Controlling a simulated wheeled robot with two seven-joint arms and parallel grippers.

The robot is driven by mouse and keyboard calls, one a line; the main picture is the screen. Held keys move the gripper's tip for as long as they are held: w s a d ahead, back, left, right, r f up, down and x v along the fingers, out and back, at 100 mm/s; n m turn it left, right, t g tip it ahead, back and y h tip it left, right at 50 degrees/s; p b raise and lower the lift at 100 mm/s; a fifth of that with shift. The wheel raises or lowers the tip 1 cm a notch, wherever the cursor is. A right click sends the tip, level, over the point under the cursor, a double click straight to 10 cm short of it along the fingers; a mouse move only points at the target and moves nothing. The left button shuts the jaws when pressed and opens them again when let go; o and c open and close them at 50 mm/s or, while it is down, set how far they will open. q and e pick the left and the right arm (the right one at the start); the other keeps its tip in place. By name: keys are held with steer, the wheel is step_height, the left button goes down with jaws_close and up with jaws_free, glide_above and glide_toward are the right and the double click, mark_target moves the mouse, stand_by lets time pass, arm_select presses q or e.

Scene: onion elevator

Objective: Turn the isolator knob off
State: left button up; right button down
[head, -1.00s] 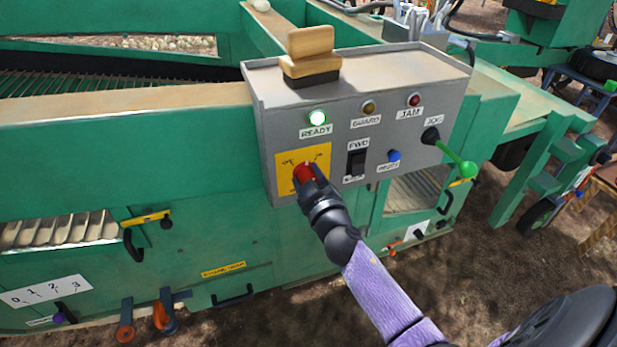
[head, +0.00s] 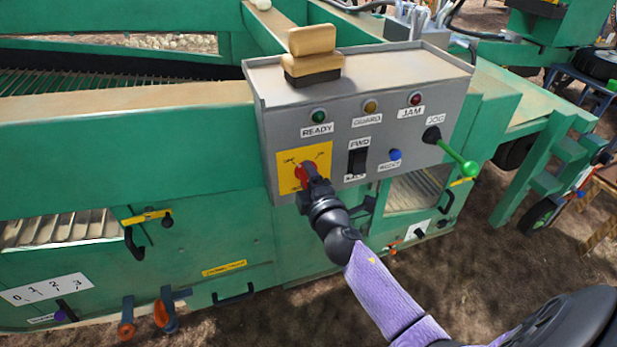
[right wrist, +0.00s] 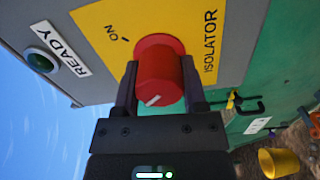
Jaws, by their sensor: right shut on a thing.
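The red isolator knob (right wrist: 158,75) sits on a yellow plate (head: 318,155) marked ISOLATOR, at the lower left of the grey control box (head: 265,100). An ON mark shows on the plate in the right wrist view. My right gripper (head: 306,180) is shut on the knob, with a finger on each side of it in the right wrist view (right wrist: 159,88). A pale mark on the knob's face points to the lower left in that view. The READY lamp (head: 319,116) is dark green and unlit. My left gripper is not in view.
The box also bears a FWD rocker switch (head: 357,162), a blue button (head: 395,155), a green-tipped JOG lever (head: 468,168), and amber and red lamps.

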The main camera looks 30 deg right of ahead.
steer(key=shift+n, duration=0.6)
steer(key=shift+f, duration=0.1)
steer(key=shift+c, duration=0.7)
jaws_free()
steer(key=v, duration=1)
steer(key=shift+p, duration=0.3)
